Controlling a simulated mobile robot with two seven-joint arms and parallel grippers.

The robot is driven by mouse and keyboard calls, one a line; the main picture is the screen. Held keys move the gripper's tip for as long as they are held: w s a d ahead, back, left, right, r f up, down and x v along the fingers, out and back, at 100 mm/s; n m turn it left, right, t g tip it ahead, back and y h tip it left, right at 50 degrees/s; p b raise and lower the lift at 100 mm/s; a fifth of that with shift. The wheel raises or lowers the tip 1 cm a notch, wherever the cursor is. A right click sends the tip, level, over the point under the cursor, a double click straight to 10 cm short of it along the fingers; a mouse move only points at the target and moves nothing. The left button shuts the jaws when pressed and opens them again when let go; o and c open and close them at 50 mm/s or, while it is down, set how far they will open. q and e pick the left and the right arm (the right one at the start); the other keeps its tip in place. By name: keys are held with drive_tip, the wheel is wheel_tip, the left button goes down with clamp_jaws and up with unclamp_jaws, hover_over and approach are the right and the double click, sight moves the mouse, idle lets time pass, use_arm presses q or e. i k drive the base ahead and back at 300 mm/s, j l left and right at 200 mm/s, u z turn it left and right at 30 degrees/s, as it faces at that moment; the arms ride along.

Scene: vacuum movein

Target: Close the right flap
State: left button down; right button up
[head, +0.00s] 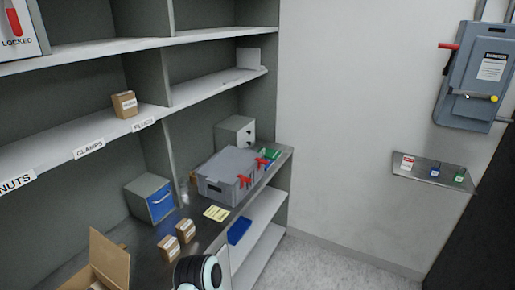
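A cardboard box (75,284) stands at the lower left, mostly cut off by the bottom edge of the head view. Only part of the box's inside shows, and something pale lies there, too cut off to tell. I cannot tell which flap is the right one. A white and black rounded part of my own arm shows at the bottom middle, right of the box. Neither of my grippers is in view.
A shelf unit rises behind. A small wall shelf (425,174) and a switch box (478,80) are at right.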

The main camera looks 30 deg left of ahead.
sight(111, 259)
drive_tip(key=i+u, duration=0.35)
drive_tip(key=i+l+u, duration=0.2)
drive_tip(key=i+u, duration=0.15)
drive_tip(key=i+l+u, duration=0.45)
drive_tip(key=u, duration=0.4)
drive_tip(key=i+l+u, duration=0.15)
drive_tip(key=u, duration=0.35)
drive_tip(key=i+l+u, duration=0.2)
drive_tip(key=u, duration=0.25)
drive_tip(key=i+l+u, duration=0.1)
drive_tip(key=u, duration=0.4)
drive_tip(key=i+l+u, duration=0.1)
drive_tip(key=l+u, duration=0.15)
drive_tip(key=u, duration=0.25)
drive_tip(key=l+u, duration=0.2)
drive_tip(key=u, duration=0.3)
drive_tip(key=i+l+u, duration=0.1)
drive_tip(key=l+u, duration=0.35)
